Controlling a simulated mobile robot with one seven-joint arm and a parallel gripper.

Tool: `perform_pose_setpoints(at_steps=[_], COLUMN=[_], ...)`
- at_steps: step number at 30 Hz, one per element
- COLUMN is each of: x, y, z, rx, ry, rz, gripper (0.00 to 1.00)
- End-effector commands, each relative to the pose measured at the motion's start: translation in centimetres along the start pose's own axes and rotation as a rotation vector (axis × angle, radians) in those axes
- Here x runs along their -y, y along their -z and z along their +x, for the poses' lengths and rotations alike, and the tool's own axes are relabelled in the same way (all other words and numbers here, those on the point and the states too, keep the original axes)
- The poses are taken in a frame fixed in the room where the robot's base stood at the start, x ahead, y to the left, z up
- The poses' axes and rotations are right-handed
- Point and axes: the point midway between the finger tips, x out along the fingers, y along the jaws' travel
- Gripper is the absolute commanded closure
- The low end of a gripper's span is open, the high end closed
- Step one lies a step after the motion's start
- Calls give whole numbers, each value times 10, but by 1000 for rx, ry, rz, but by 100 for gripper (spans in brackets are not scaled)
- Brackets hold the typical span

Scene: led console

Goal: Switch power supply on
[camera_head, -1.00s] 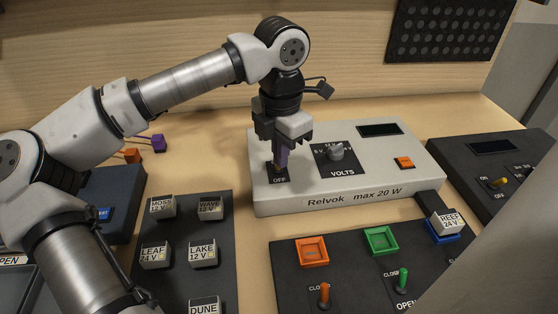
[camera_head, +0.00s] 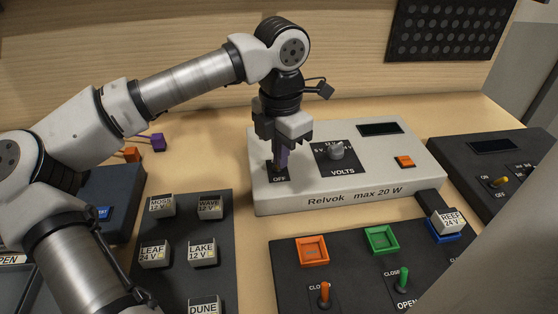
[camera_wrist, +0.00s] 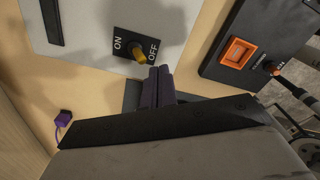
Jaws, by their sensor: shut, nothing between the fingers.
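The power supply (camera_head: 330,195) is a pale grey box marked "Relvok max 20 W". In the wrist view, the plate (camera_wrist: 124,41) shows ON and OFF, and the yellow toggle (camera_wrist: 139,57) leans towards OFF. My gripper (camera_head: 281,168) points down at the plate with its dark purple fingers together and empty. In the wrist view, the fingertips (camera_wrist: 159,72) are beside the toggle on the OFF side; I cannot tell whether they touch it. In the head view they hide the toggle.
The volts knob (camera_head: 337,151), an orange button (camera_head: 404,162) and a dark display (camera_head: 380,129) are to the right on the supply. A panel with orange (camera_head: 313,251) and green sockets is in front. A rack of labelled blocks (camera_head: 180,232) is front left.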

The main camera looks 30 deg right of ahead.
Motion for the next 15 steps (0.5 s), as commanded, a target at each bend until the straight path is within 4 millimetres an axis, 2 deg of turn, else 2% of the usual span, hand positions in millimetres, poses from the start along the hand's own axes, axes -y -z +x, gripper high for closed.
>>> perform_pose_setpoints(at_steps=[15], x=[0], y=[0], z=[18], rx=[-1], ry=[0], rz=[0], gripper=[100])
